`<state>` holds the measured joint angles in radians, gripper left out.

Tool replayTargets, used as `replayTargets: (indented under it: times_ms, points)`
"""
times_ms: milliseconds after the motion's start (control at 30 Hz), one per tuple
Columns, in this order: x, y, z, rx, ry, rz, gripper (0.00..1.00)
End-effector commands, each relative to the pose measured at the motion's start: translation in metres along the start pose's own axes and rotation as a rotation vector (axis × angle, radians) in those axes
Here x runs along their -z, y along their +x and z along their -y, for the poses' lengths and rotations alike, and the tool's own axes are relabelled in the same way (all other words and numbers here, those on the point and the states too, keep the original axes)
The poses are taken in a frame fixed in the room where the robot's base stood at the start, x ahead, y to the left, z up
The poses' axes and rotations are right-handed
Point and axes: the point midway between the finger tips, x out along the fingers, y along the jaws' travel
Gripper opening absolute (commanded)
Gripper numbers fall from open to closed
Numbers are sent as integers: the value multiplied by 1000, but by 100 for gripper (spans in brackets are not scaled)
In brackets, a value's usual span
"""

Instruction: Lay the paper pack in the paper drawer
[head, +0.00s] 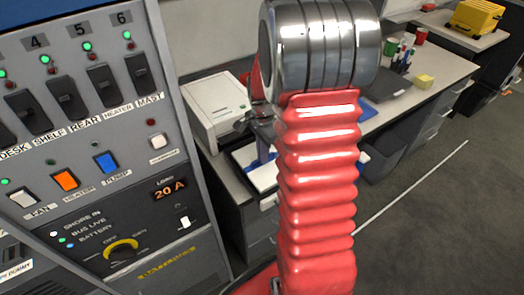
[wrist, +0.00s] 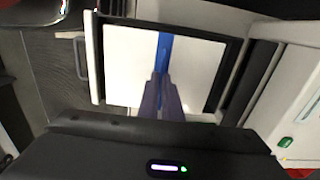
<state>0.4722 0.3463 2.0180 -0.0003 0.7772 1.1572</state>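The paper pack (wrist: 128,68) is a flat white block with a blue band and upright blue fin across its middle. My gripper (wrist: 162,88) is over it, its two dark fingers close together on the blue fin. The pack lies within the outline of the open paper drawer (wrist: 95,60), with a dark gap along its right side. I cannot tell whether it rests on the drawer floor or hangs just above. In the head view the pack (head: 264,177) shows under my gripper (head: 262,128), partly hidden by my red arm.
The white printer (head: 215,105) stands on the desk behind the drawer; its body (wrist: 285,95) is at right in the wrist view. A switch panel (head: 100,130) rises close on the left. A grey bin (head: 385,160) is under the desk. Open floor lies to the right.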

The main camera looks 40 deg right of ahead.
Motion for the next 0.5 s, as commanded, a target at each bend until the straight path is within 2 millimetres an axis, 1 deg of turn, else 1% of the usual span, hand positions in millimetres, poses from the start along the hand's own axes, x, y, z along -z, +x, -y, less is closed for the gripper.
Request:
replayTargets:
  times_ms: [500]
  points:
    - [0, 28, 0, 0, 0, 0, 0]
